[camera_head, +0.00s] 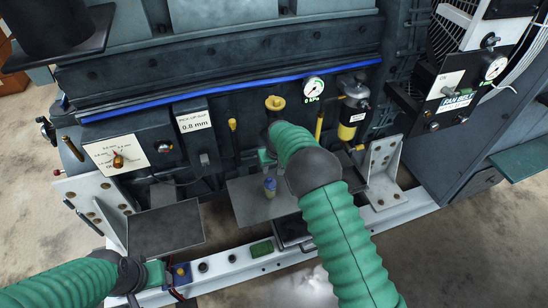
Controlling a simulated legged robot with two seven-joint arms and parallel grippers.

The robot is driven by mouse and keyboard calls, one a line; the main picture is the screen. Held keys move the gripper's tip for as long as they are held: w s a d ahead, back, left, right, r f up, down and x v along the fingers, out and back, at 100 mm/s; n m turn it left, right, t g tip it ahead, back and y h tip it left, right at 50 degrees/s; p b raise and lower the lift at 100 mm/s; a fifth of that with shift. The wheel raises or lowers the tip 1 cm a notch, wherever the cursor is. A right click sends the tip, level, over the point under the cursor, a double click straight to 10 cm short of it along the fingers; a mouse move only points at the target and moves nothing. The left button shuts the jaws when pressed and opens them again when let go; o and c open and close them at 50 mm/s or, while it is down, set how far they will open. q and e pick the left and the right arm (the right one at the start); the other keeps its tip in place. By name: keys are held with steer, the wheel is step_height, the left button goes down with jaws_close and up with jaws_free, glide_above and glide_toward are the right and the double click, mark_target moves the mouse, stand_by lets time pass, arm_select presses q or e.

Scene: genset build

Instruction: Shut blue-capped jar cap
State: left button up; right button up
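The small blue-capped jar (270,188) stands on a grey plate (240,204) in the middle of the head view. Its blue top shows, but I cannot tell whether the cap is fully seated. My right arm passes just right of the jar. A teal part of my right gripper (266,157) shows just above the jar in the picture; its fingers are mostly hidden by the arm. My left gripper (158,273) is low at the left, beside a blue and yellow part (181,272) on the white rail. Its fingers are too small to read.
The white rail (225,268) runs along the front. The engine block, with a gauge (313,88) and a yellow-banded filter (353,112), stands close behind the jar.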

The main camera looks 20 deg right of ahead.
steer(key=v, duration=0.5)
steer(key=shift+s+r+p, duration=0.1)
steer(key=shift+r+p, duration=0.2)
steer(key=shift+p, duration=0.1)
